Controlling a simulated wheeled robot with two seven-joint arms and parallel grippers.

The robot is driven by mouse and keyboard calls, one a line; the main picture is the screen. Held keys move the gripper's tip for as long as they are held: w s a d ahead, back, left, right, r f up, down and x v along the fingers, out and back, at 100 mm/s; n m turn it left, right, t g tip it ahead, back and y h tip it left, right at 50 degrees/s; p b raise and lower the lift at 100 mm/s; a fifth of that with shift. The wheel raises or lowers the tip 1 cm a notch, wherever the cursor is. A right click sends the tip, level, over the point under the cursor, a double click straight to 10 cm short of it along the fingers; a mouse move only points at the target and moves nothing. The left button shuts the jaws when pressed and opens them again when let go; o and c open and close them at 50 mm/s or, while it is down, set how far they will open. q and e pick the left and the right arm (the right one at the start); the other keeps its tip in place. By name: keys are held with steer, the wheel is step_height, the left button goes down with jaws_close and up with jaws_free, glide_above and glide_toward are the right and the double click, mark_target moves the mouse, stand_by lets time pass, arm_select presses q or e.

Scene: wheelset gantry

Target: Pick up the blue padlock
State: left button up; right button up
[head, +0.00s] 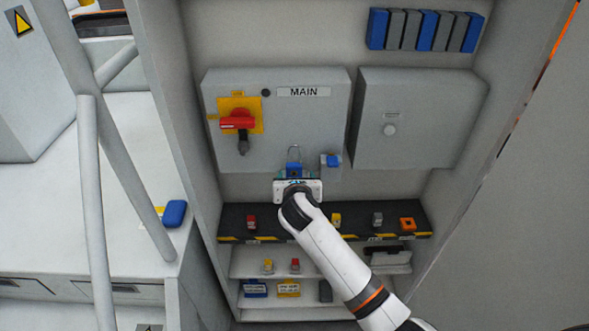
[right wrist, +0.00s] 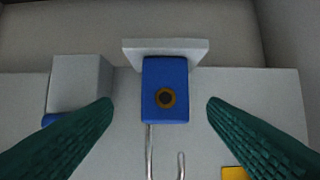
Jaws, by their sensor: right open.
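The blue padlock (head: 294,170) is upright on the front of the grey MAIN box, its metal shackle upward in the head view. In the right wrist view, the padlock (right wrist: 165,78) shows a round brass keyhole, and one shackle leg ends short of the body. A pale ledge (right wrist: 165,50) lies against its bottom end. My right gripper (head: 296,181) is in front of the padlock. Its green fingers (right wrist: 160,104) are open, one on each side, with gaps to the body. My left gripper is not in view.
A small grey block with a blue part (head: 331,160) sits beside the padlock. A red rotary switch (head: 238,121) is on the MAIN box (head: 320,118). Below, a dark shelf (head: 280,221) holds several small coloured locks. Cabinet side walls flank the space.

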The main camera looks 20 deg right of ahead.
mark_target(294, 174)
steer(key=shift+a+f+p+x, duration=0.1)
steer(key=shift+p+x, duration=0.1)
steer(key=shift+x, duration=0.8)
steer(key=shift+a+f+p+x, duration=0.1)
steer(key=shift+f+p+x, duration=0.05)
steer(key=shift+x, duration=0.8)
steer(key=shift+a+f+p+x, duration=0.1)
steer(key=shift+p+x, duration=0.1)
steer(key=shift+x, duration=0.8)
steer(key=c, duration=1.1)
